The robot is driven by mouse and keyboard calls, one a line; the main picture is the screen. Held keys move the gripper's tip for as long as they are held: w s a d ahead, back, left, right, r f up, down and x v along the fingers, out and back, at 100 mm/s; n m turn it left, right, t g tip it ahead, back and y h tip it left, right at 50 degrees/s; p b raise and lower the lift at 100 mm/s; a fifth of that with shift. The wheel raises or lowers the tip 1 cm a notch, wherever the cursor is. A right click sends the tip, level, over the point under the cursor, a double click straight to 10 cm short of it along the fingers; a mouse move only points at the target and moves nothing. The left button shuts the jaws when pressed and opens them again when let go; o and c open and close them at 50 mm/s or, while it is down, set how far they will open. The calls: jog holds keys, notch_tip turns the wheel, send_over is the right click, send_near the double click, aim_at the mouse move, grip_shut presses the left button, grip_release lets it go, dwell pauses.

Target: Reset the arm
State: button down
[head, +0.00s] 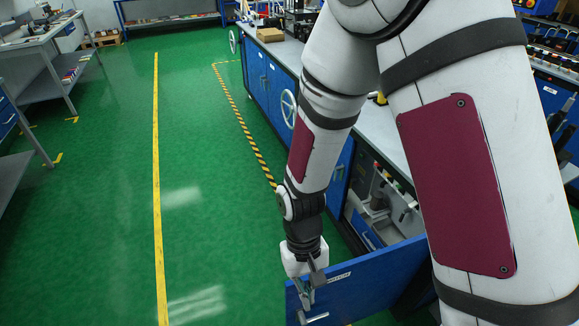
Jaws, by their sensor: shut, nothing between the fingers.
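My arm reaches down from the upper right, with white links and dark red panels. My gripper (303,300) is at its lower end, pointing down, with its fingers shut and empty. It is at the left end of an open blue door (375,282) of the workbench cabinet. The door has a metal handle (317,318) just below the fingers; I cannot tell whether they touch it.
The blue workbench (262,78) runs along the right, with handwheels (289,108) on its side. The open cabinet shows metal parts inside. Green floor (200,150) with yellow lines lies clear to the left. A grey table (45,32) stands far left.

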jog(key=w+d+r+t+b, duration=0.1)
jog(key=w+d+r, duration=0.15)
jog(key=r, duration=0.25)
jog(key=w+d+r+m+t+y+b, duration=0.1)
jog(key=w+d+r+b, duration=0.15)
jog(key=r, duration=0.25)
jog(key=w+d+r+t+b, duration=0.1)
jog(key=w+d+r, duration=0.15)
jog(key=r, duration=0.25)
jog(key=s+d+r+m+t+b, duration=0.2)
jog(key=s+d+r+t+b, duration=0.1)
jog(key=s+d+r, duration=0.4)
jog(key=shift+s+d+r+t+b, duration=0.15)
jog(key=shift+d+r+t+b, duration=0.2)
jog(key=shift+d+r+t, duration=0.25)
jog(key=shift+f, duration=0.1)
